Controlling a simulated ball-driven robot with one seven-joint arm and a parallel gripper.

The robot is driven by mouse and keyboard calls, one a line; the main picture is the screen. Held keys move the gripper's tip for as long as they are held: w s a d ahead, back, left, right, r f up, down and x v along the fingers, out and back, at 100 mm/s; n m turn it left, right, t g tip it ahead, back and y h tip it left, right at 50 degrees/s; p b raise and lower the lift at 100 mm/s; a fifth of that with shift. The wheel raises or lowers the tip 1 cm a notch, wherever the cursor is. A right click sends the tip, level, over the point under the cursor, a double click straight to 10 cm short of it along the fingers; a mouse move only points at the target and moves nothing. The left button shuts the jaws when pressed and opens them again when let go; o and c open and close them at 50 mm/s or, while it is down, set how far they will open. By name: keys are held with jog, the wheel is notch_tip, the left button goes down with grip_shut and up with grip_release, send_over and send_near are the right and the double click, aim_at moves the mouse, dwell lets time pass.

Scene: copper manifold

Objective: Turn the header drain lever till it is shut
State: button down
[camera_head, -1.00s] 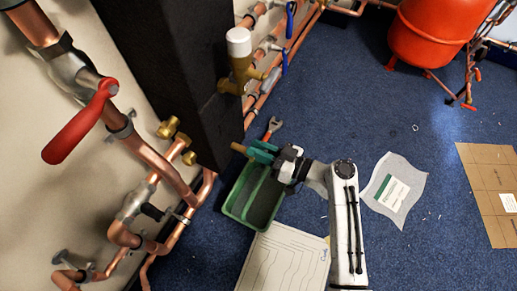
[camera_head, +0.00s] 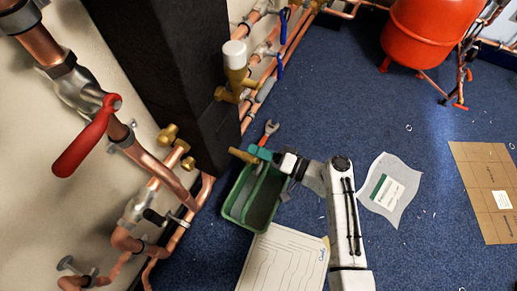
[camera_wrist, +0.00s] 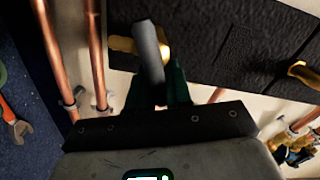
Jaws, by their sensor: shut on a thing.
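My gripper (camera_head: 259,153) reaches left over a green tray at the foot of the dark block. In the wrist view its green fingers (camera_wrist: 160,91) are shut on a grey lever (camera_wrist: 150,50), which stands up between them. A brass fitting (camera_wrist: 124,44) shows right behind the lever, against the dark face. In the head view a brass piece (camera_head: 241,155) shows at the fingertips. The lever itself cannot be made out there, and its exact angle to the pipe is hard to tell.
A dark block (camera_head: 165,70) rises left of my gripper. A red-handled valve (camera_head: 88,137) sits on copper pipes farther left. A green tray (camera_head: 228,212), a wrench (camera_head: 268,130) and a white board (camera_head: 285,262) lie on the blue carpet.

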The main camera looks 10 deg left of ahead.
jog(key=m, duration=0.2)
jog(key=f+m+p, duration=0.1)
jog(key=m, duration=0.1)
jog(key=shift+w+d+m, duration=0.1)
jog(key=shift+w+m, duration=0.05)
jog(key=shift+m, duration=0.15)
jog(key=shift+f, duration=0.15)
dwell(0.3)
jog(key=c, duration=1.1)
grip_release()
jog(key=shift+p+v, duration=1.3)
jog(key=shift+v, duration=4.1)
